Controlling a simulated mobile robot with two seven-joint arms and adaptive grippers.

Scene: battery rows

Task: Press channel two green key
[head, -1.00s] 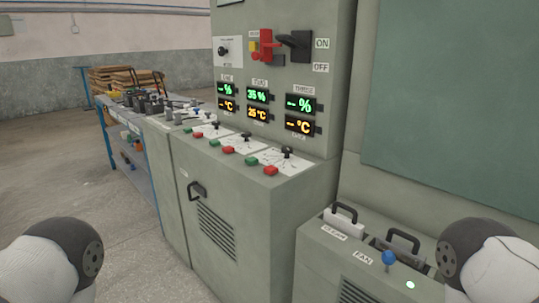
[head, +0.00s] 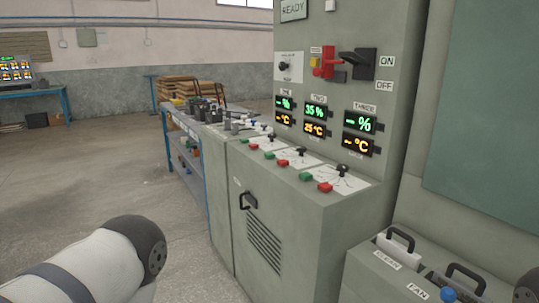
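The grey control cabinet's sloping panel carries three pairs of keys, each a green key beside a red key. The middle pair, in line with the display column labelled TWO (head: 315,110), has a green key (head: 269,155) and a red key (head: 282,162). The column shows 35 % and 25 °C. The left pair has a green key (head: 245,140), the right pair a green key (head: 306,176) and a red key (head: 325,187). Neither gripper shows; only part of my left arm at lower left and a sliver of my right arm at the right edge are visible.
A black rotary knob (head: 342,170) stands behind the right pair. A red and black switch (head: 330,64) is above the displays. A lower box (head: 375,275) with black handles is at lower right. A blue-legged bench (head: 187,145) stands left; the floor before it is clear.

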